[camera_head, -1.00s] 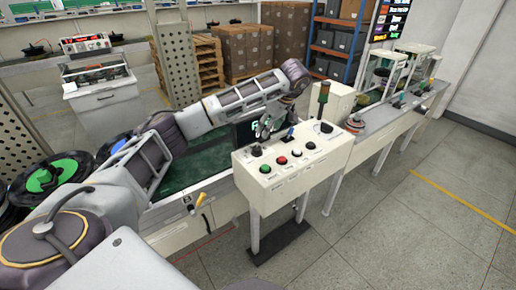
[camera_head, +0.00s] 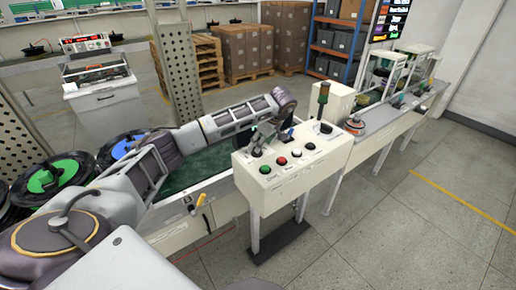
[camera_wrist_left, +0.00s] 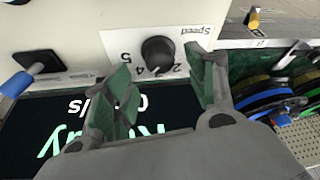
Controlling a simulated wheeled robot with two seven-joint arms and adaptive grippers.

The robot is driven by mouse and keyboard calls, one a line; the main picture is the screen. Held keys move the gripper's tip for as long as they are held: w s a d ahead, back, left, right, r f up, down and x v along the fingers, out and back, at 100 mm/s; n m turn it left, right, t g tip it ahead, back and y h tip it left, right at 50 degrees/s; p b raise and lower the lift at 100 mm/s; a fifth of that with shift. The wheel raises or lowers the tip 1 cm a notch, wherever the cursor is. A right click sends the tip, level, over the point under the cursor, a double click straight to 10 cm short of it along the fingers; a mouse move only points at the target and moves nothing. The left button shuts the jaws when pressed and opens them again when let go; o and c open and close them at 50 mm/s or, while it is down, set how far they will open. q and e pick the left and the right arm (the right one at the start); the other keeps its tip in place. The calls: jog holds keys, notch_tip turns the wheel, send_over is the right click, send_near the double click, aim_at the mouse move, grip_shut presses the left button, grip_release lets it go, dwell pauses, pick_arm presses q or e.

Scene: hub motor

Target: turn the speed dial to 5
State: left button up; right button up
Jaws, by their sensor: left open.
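The speed dial (camera_wrist_left: 158,54) is a round black knob on a white label with "Speed" and numbers including 2, 4 and 5, upside down in the left wrist view. I cannot tell which number it points at. It sits on the sloped face of the cream control box (camera_head: 295,168). My left gripper (camera_wrist_left: 163,85) is open, its green-padded fingers to either side of and just short of the dial, with nothing between them. In the head view my left gripper (camera_head: 261,138) is over the box's left end, largely covering the dial. My right gripper is not visible.
A stack light (camera_head: 323,98) stands behind.

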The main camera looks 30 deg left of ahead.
pick_arm(q)
jog(key=shift+x, duration=2.3)
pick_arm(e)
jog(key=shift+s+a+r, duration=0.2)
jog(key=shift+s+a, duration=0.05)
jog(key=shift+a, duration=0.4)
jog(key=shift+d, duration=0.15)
pick_arm(q)
jog(key=shift+c, duration=1.4)
jog(key=c, duration=0.5)
jog(key=shift+c, duration=1.2)
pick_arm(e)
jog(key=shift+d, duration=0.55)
